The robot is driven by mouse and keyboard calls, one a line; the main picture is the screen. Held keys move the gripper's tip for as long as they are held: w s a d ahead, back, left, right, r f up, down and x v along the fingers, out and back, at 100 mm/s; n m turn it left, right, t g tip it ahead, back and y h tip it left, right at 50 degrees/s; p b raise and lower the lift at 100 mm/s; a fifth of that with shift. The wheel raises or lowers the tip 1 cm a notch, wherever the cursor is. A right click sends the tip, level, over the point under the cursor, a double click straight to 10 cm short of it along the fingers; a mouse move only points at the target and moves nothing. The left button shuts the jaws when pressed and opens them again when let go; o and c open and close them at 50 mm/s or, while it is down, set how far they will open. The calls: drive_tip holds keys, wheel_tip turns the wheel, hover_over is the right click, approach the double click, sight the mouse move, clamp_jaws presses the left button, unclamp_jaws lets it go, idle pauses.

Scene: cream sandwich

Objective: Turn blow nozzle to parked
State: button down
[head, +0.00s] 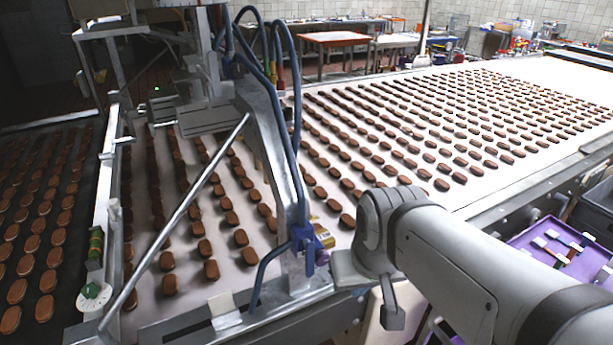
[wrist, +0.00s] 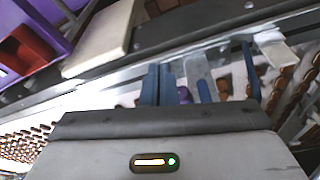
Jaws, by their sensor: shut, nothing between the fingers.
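What looks like the blow nozzle is a small blue and purple fitting (head: 304,238) at the lower end of the grey slanted frame arm, with blue hoses leading to it. In the wrist view, a purple part (wrist: 184,94) shows just right of the fingers, partly hidden by my gripper body. I cannot tell which way the nozzle is turned. My gripper (wrist: 157,84) is shut and empty, its fingers side by side. In the head view, the end of my arm is close to the right of the fitting; contact cannot be told.
The grey frame arm (head: 270,125) and a diagonal metal rod (head: 190,200) stand over the belt. Rows of brown biscuits (head: 410,140) cover the white conveyor. A white dial (head: 91,291) sits at left. A purple tray (head: 545,250) is at right. The conveyor's metal edge runs below the nozzle.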

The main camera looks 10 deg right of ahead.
drive_tip(key=shift+w, duration=0.2)
drive_tip(key=m+y+b, duration=0.2)
drive_tip(key=m+y, duration=0.5)
drive_tip(key=m, duration=1.7)
approach(311, 219)
drive_tip(key=s+d+r, duration=0.2)
drive_tip(key=s+d, duration=0.1)
drive_tip(key=d, duration=0.4)
drive_tip(key=w+a+r+p+x, duration=0.1)
drive_tip(key=w+r+p+x, duration=0.1)
drive_tip(key=x, duration=1.1)
drive_tip(key=shift+a+t, duration=0.35)
drive_tip(key=shift+t, duration=0.05)
drive_tip(key=shift+s, duration=0.1)
